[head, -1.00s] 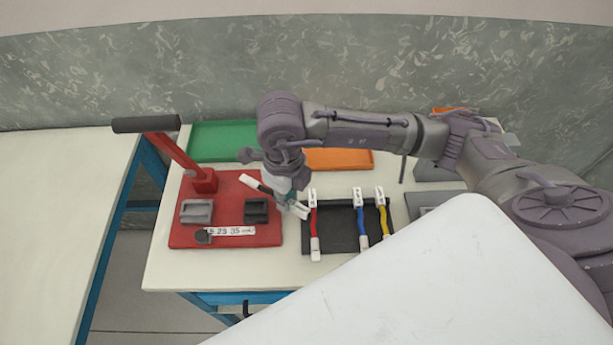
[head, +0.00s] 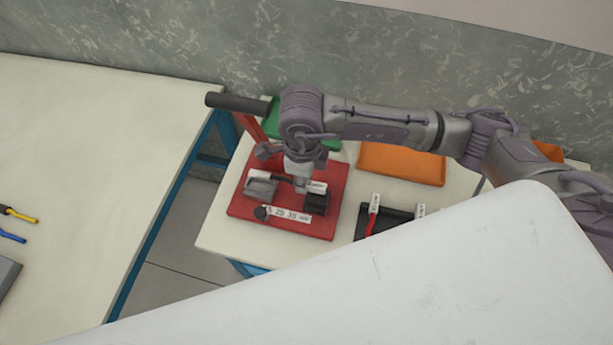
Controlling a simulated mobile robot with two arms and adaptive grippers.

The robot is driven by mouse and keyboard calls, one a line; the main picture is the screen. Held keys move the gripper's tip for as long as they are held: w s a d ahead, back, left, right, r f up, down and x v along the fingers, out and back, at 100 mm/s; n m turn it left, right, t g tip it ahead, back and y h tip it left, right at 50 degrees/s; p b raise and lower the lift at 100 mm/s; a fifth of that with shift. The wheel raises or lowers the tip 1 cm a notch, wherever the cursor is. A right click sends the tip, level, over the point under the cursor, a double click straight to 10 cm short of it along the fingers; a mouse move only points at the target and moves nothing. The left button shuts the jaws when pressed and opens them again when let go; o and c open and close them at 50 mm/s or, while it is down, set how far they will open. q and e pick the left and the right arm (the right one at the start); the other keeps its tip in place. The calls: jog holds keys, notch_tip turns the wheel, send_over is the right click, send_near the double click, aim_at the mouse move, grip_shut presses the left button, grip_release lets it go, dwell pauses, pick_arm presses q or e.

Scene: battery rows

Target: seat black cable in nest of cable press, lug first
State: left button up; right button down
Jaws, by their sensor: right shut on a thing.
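The cable press has a red base (head: 242,209), a grey block (head: 261,187) at left and a black block (head: 317,201) at right. Its lever has a dark grip (head: 237,103). My right gripper (head: 299,184) is over the base, between the blocks, shut on the black cable (head: 284,178). The cable lies roughly across the picture, one end by the grey block, its white right end (head: 317,187) at the black block's back edge. I cannot tell if it touches either block. My gripper hides the cable's middle. My left gripper is not in view.
A green tray (head: 270,118) and an orange tray (head: 402,164) lie behind. A dark rack (head: 400,216) with a red cable (head: 373,220) is at right, partly hidden by a white panel. Another bench (head: 90,150) at left holds a yellow cable (head: 20,215) and a blue cable (head: 12,236).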

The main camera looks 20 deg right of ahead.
jog(key=shift+a+f, duration=0.15)
jog(key=shift+f+b, duration=0.3)
jog(key=shift+f, duration=0.1)
jog(key=shift+w+a+f+b, duration=0.2)
jog(key=shift+f+b, duration=0.1)
jog(key=shift+f, duration=0.25)
jog(key=shift+w+a+f+b, duration=0.1)
jog(key=shift+a+f+b, duration=0.15)
jog(key=shift+f, duration=0.3)
jog(key=shift+s+d+f+b, duration=0.1)
jog(key=shift+d+f+b, duration=0.1)
jog(key=shift+f, duration=0.2)
jog(key=shift+s+d+f+b, duration=0.1)
jog(key=shift+f+b, duration=0.1)
jog(key=shift+f, duration=0.15)
